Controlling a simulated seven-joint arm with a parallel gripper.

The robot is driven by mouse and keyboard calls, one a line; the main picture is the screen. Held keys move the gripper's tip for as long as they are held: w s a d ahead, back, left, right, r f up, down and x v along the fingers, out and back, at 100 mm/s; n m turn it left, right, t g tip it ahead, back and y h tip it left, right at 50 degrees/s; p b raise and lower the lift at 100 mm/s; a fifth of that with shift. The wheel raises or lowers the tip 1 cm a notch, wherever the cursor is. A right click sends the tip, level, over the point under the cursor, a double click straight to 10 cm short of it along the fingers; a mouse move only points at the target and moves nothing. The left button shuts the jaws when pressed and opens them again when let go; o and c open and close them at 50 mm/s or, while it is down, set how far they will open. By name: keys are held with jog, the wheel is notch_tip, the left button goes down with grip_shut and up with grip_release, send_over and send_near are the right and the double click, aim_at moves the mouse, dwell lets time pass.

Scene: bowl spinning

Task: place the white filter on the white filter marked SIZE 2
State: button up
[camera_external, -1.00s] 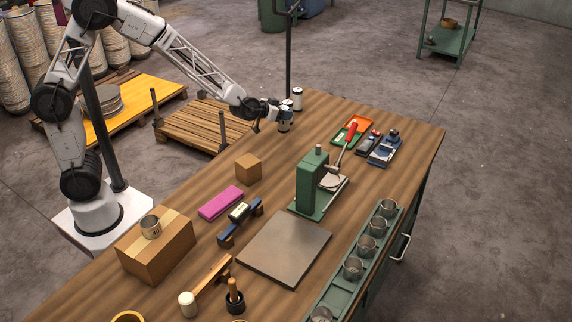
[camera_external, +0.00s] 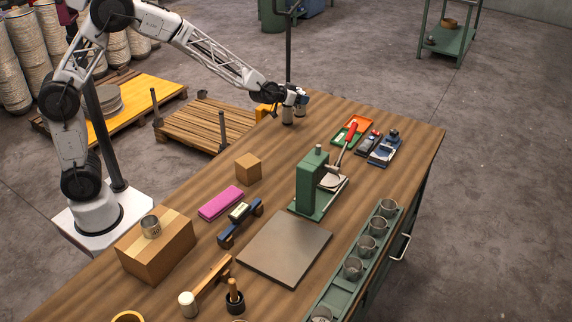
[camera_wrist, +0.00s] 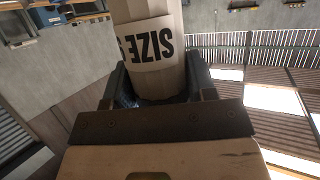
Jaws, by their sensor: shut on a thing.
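In the wrist view a pale cylindrical filter (camera_wrist: 150,45) stands between the fingers of my gripper (camera_wrist: 158,85). Its white label reads SIZE, upside down in this view; the number is not visible. My gripper is shut on this filter. In the external view my gripper (camera_external: 295,98) is at the far left corner of the table.
The wooden table (camera_external: 225,165) has free room in front of my gripper. A brown block (camera_external: 248,167), a green press (camera_external: 312,185) and orange and green trays (camera_external: 352,130) stand farther along it. A dark upright pole (camera_external: 289,50) rises behind the far corner.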

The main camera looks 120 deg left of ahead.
jog(key=s+a+r+n+g, duration=0.1)
jog(key=s+a+r, duration=0.4)
jog(key=a, duration=0.2)
jog(key=s+a+r+n+g+y, duration=0.1)
jog(key=s+a+r+g, duration=0.1)
jog(key=s+a+r, duration=0.2)
jog(key=a+r, duration=0.2)
jog(key=a, duration=0.1)
jog(key=shift+s+a+n, duration=0.3)
jog(key=shift+s+n, duration=0.05)
jog(key=shift+n, duration=0.05)
jog(key=shift+f, duration=2.1)
jog(key=shift+f, duration=0.1)
jog(key=shift+f, duration=1.7)
jog(key=shift+f, duration=0.1)
jog(key=o, duration=1)
